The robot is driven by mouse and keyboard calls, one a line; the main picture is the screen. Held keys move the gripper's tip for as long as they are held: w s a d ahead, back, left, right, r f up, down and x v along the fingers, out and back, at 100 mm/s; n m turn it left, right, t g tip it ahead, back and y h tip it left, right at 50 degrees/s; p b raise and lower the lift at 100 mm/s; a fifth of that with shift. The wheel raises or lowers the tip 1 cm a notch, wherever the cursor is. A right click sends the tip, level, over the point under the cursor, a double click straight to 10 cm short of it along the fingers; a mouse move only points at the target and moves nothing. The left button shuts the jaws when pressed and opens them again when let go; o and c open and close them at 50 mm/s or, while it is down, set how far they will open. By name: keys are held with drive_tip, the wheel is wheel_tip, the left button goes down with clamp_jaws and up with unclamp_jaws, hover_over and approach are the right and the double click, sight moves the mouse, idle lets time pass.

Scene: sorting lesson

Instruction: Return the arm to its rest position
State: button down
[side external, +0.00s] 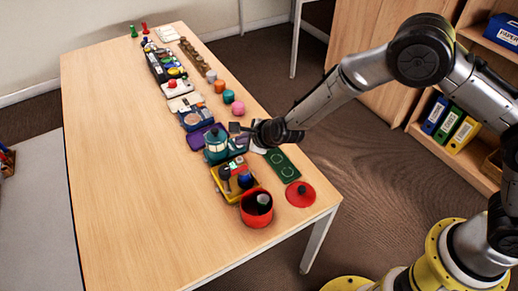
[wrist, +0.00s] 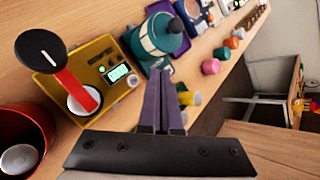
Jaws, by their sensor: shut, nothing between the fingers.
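My gripper (side external: 243,131) hangs over the right part of the table, beside a teal lantern-like object (side external: 215,145). In the wrist view the fingers of my gripper (wrist: 159,78) are together, with nothing between them. The teal object (wrist: 158,36) stands just beyond the fingertips there. I cannot tell whether the fingers touch it. My arm reaches in from the right, bent at the elbow, with the gripper low over the row of objects.
Several small objects line the table behind. The table's left half (side external: 120,170) is bare.

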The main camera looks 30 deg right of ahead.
drive_tip(key=w+d+r+m+t, duration=0.15)
drive_tip(key=d+r, duration=0.25)
drive_tip(key=r, duration=0.5)
drive_tip(key=w+d+r+t, duration=0.1)
drive_tip(key=w+d+r, duration=0.15)
drive_tip(key=r, duration=0.65)
drive_tip(key=s+d+r+n+t, duration=0.1)
drive_tip(key=s+d+r+n, duration=0.2)
drive_tip(key=s+d+r, duration=0.35)
drive_tip(key=s+d+r+n, duration=0.3)
drive_tip(key=s+r, duration=0.1)
drive_tip(key=r, duration=0.5)
drive_tip(key=s+d+n+g, duration=0.1)
drive_tip(key=s+d+n, duration=0.3)
drive_tip(key=s, duration=0.5)
drive_tip(key=s+d+n+g, duration=0.1)
drive_tip(key=s+n, duration=0.4)
drive_tip(key=s, duration=0.4)
drive_tip(key=s+d+f+n+g+h, duration=0.2)
drive_tip(key=s+f+n+g, duration=0.3)
drive_tip(key=s+f+n, duration=0.5)
drive_tip(key=s+d+n, duration=0.1)
drive_tip(key=s, duration=0.2)
